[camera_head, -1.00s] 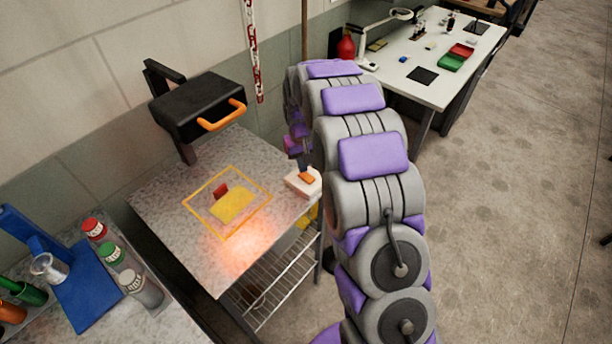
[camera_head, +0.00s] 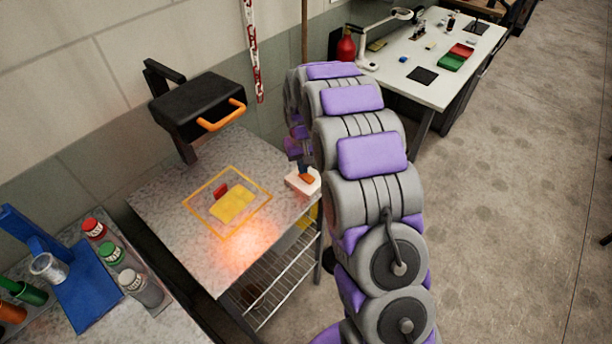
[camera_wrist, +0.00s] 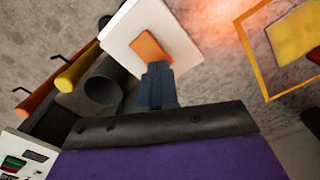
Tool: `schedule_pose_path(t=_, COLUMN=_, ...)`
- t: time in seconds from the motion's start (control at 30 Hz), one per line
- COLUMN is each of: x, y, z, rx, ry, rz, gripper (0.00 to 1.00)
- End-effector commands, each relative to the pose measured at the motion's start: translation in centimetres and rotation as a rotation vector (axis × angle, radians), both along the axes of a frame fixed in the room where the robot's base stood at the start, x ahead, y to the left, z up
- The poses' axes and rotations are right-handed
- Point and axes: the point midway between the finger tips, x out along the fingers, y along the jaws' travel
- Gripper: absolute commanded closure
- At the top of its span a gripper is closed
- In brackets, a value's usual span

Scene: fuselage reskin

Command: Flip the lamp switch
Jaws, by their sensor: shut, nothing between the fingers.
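The lamp switch is an orange rocker (camera_wrist: 149,47) on a white box (camera_wrist: 182,47) in the wrist view. In the head view the white box (camera_head: 294,184) with its orange rocker (camera_head: 308,178) sits at the right edge of the speckled table. My gripper (camera_wrist: 157,68) is shut and empty, its dark blue fingertips at the rocker's lower edge. They look to be touching or very close; I cannot tell which. The black lamp (camera_head: 198,108) with an orange handle (camera_head: 222,115) hangs over the table. A glowing orange patch (camera_head: 243,247) lies on the tabletop.
A yellow piece (camera_head: 233,204) and a red block (camera_head: 220,190) lie inside an orange outline on the table (camera_head: 165,195). Bottles (camera_head: 112,254) stand on the left bench. A white workbench (camera_head: 452,88) is at the back right. Open floor (camera_head: 520,200) lies to the right.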

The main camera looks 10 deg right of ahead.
Motion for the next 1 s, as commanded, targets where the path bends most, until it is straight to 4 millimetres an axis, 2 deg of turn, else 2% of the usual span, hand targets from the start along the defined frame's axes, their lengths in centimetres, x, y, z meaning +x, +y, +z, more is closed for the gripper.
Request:
schedule_pose_path(t=0.8, x=0.0, y=0.0, z=-1.2, rx=0.000, ry=0.002, rz=0.000, gripper=1.00)
schedule_pose_path(t=1.0, x=0.0, y=0.0, z=-0.7, rx=0.000, ry=0.003, rz=0.000, gripper=1.00)
